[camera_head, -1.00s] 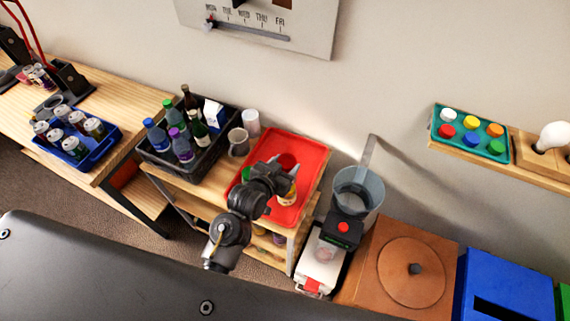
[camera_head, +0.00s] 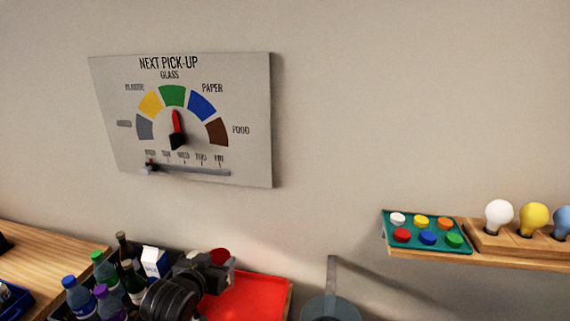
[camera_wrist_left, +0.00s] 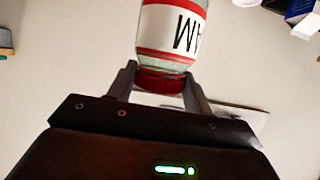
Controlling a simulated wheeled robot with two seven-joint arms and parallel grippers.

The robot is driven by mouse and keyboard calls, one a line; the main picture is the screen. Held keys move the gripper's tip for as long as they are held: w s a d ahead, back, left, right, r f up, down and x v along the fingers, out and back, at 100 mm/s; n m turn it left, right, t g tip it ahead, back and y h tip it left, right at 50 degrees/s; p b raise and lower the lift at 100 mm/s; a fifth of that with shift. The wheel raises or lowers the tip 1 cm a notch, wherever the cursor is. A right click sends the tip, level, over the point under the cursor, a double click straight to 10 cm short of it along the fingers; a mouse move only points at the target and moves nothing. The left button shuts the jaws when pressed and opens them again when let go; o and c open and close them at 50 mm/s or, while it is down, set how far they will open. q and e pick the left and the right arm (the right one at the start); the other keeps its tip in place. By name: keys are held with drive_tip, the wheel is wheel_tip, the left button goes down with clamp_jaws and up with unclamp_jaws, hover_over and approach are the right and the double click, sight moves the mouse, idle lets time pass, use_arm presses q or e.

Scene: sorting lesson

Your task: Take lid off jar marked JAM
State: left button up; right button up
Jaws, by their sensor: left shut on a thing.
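My left gripper (camera_head: 226,272) is in the lower part of the head view, above the red tray (camera_head: 262,296). In the left wrist view its two fingers (camera_wrist_left: 160,84) are shut on the jar at its red lid (camera_wrist_left: 163,81). The jar (camera_wrist_left: 172,30) has a clear glass body and a white label with red bands. Large dark letters on the label show upside down and partly cut off. The lid sits against the glass body. In the head view the red lid (camera_head: 220,256) shows beside the gripper; the jar's body is mostly hidden there. My right gripper is out of view.
A dark crate with bottles (camera_head: 105,270) and a milk carton (camera_head: 154,262) stands left of my gripper. A grey bin (camera_head: 330,306) is to the right. A pick-up board (camera_head: 250,100) and a shelf with coloured buttons (camera_head: 428,238) and bulbs (camera_head: 498,214) are on the wall.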

use_arm(q)
drive_tip(key=s+a+r+n+y+b, duration=0.2)
drive_tip(key=a+r+b, duration=0.2)
drive_tip(key=r, duration=0.3)
drive_tip(key=shift+a+t+y+b, duration=0.3)
drive_tip(key=shift+a+b, duration=0.05)
drive_tip(key=shift+a, duration=0.3)
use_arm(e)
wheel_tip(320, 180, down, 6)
use_arm(q)
drive_tip(key=shift+s, duration=0.1)
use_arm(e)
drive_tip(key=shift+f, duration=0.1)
use_arm(q)
drive_tip(key=s+d+f+m+h, duration=0.1)
drive_tip(key=s+d+f, duration=0.3)
drive_tip(key=d, duration=0.4)
drive_tip(key=s+d+f+m+h, duration=0.2)
drive_tip(key=s+d+f+h, duration=0.1)
drive_tip(key=d+f, duration=0.3)
drive_tip(key=shift+s+d+f, duration=0.4)
drive_tip(key=shift+s+d, duration=0.4)
drive_tip(key=shift+d, duration=0.4)
